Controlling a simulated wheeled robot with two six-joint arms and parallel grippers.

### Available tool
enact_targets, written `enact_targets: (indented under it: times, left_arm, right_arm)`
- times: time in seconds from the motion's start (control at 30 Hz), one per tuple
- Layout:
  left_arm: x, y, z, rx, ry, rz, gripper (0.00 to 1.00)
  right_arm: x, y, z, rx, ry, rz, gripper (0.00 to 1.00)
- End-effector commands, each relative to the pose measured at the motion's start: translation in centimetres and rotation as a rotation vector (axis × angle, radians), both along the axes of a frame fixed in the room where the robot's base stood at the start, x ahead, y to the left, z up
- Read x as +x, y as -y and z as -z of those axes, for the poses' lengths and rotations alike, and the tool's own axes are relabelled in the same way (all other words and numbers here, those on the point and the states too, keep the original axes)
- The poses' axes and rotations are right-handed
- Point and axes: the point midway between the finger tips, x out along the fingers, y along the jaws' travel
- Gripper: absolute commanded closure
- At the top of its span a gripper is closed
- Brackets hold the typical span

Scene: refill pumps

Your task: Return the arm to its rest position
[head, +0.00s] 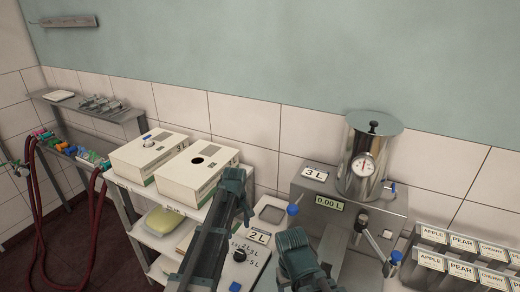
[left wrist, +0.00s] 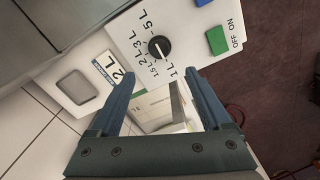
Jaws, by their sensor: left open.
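My left gripper (head: 241,197) is in the middle of the head view, by the right side of the white boxes and left of the dial panel. In the left wrist view my left gripper (left wrist: 160,90) is open, with nothing between its fingers. The dial panel (left wrist: 190,35) lies just beyond the fingertips, with a black knob (left wrist: 159,47); I cannot tell whether anything touches. The dark end of my right arm (head: 297,255) shows at the bottom centre of the head view; its jaws cannot be made out.
A white shelf unit carries two white boxes, an open-holed one (head: 196,172) and another (head: 150,153). A metal dispenser with a gauge (head: 368,165) stands right, its display reading 0.00 L. Labelled bins (head: 460,262) stand at far right. Dark red hoses (head: 96,215) hang at left.

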Motion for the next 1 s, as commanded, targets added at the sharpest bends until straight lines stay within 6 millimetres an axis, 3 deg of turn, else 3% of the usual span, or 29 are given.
enact_targets:
  times: [0.17,0.3,0.4,0.5,0.67,1.0]
  left_arm:
    - [-7.2,3.1,4.2,0.022,-0.015,0.279,0.19]
    - [-14.5,5.5,7.8,0.048,-0.038,0.617,0.19]
    - [-18.8,6.4,9.7,0.064,-0.055,0.829,0.19]
    - [-21.7,6.9,10.9,0.074,-0.069,0.989,0.19]
    - [-23.6,7.1,11.4,0.082,-0.082,1.111,0.19]
    - [-23.6,7.2,11.2,0.082,-0.084,1.121,0.19]
  right_arm:
    - [0.0,0.0,4.2,-0.001,0.0,-0.003,0.28]
    - [0.0,0.0,7.8,-0.002,0.0,-0.008,0.28]
    - [0.0,0.0,9.7,-0.002,0.0,-0.01,0.28]
    - [0.0,0.0,11.0,-0.003,0.0,-0.012,0.28]
    - [0.0,0.0,11.6,-0.002,-0.001,-0.014,0.28]
    - [0.0,0.0,11.4,-0.002,-0.001,-0.014,0.28]
